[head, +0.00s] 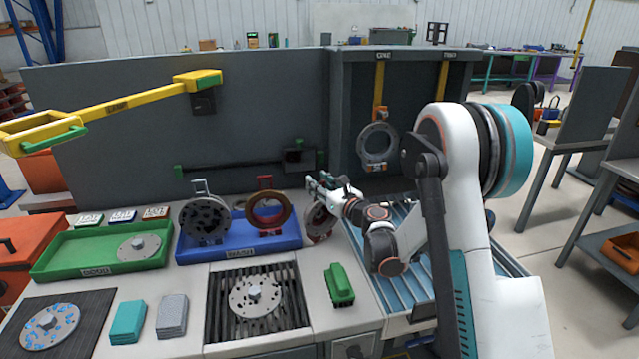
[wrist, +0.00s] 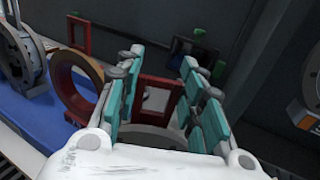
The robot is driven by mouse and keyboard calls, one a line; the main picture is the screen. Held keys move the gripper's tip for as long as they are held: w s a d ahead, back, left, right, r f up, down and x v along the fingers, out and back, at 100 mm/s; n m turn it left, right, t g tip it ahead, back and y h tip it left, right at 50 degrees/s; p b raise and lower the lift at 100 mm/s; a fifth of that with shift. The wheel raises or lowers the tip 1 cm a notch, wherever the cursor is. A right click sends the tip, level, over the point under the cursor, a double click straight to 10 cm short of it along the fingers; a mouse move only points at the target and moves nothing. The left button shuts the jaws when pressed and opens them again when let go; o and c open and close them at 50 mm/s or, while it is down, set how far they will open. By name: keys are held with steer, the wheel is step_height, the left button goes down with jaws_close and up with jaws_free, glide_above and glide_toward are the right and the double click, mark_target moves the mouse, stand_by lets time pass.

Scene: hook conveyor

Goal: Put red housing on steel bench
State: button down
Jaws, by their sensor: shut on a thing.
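My gripper (head: 325,186) is shut on the red handle of a housing, beyond the right end of the blue tray. In the wrist view my gripper (wrist: 160,100) has its teal-padded fingers on both sides of the red handle frame (wrist: 158,82). The held housing (head: 318,222) is a round grey part with reddish patches, partly hidden by my wrist. A second housing, a brown-red ring (head: 268,225) with a red handle, stands in the blue tray, apart from my gripper. The pale grey bench top (head: 190,280) runs along the front; I cannot tell whether it is the steel bench.
The blue tray (head: 240,254) also holds a dark grey housing (head: 203,218). A green tray (head: 100,270) stands left. A grate (head: 215,320) with a disc, a green brush (head: 340,284) and pads lie in front. Another housing (head: 377,148) hangs on a yellow hook at the back.

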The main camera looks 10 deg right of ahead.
steer(key=shift+f, duration=0.1)
steer(key=c, duration=1.1)
jaws_free()
steer(key=shift+s+d, duration=0.1)
steer(key=shift+s, duration=0.05)
steer(key=p+v, duration=0.2)
steer(key=v, duration=0.9)
steer(key=shift+s+d, duration=0.15)
steer(key=shift+s, duration=0.2)
